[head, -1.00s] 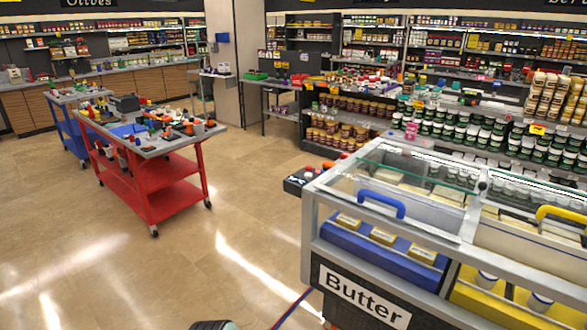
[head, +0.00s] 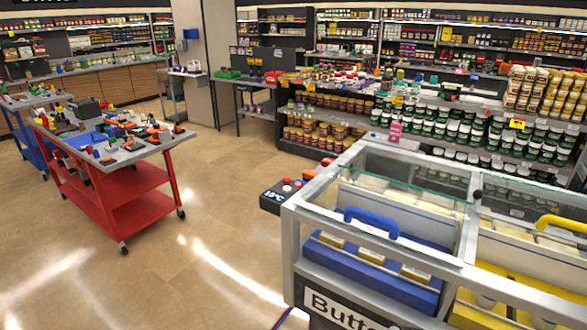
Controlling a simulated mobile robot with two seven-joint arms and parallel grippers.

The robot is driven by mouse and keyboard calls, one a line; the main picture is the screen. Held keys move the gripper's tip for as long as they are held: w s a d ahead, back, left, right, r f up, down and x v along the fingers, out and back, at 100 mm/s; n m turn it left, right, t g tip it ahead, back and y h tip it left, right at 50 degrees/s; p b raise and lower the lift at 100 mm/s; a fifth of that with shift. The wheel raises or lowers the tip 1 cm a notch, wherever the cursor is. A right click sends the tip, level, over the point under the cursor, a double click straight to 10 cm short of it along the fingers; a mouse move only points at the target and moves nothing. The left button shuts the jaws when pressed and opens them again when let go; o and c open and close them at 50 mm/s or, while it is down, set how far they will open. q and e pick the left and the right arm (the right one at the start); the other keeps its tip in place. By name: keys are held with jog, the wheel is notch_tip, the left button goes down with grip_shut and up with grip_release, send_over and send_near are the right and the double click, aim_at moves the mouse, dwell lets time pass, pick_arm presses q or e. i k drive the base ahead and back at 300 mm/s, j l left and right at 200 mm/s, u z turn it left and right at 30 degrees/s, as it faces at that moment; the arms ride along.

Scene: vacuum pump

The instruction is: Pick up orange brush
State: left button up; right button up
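I cannot make out an orange brush for certain. Several small orange and black items (head: 159,130) lie on the grey top of the red cart (head: 128,158) at the left, too small to tell apart. Neither of my grippers shows in the head view.
A butter display case (head: 375,262) with glass panels and a blue handle (head: 371,222) fills the right front. A blue cart (head: 22,128) stands behind the red cart. Stocked shelves (head: 440,125) line the back. The tiled floor (head: 190,235) between cart and case is clear.

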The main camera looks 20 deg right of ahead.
aim_at(308, 175)
jog(key=i+u, duration=0.4)
jog(key=i, duration=0.35)
jog(key=i+l+u, duration=0.15)
jog(key=i+u, duration=0.25)
jog(key=i, duration=0.3)
jog(key=i+z, duration=0.2)
jog(key=i, duration=0.25)
jog(key=i+j+z, duration=0.25)
jog(key=i, duration=0.2)
jog(key=i+j+z, duration=0.2)
jog(key=i, duration=0.25)
jog(key=i+l+z, duration=0.25)
jog(key=z, duration=0.15)
jog(key=i+z, duration=0.75)
jog(key=i, duration=0.15)
jog(key=i+j+z, duration=0.1)
jog(key=i+z, duration=0.35)
jog(key=i+j+z, duration=0.2)
jog(key=i+z, duration=0.3)
jog(key=k, duration=0.05)
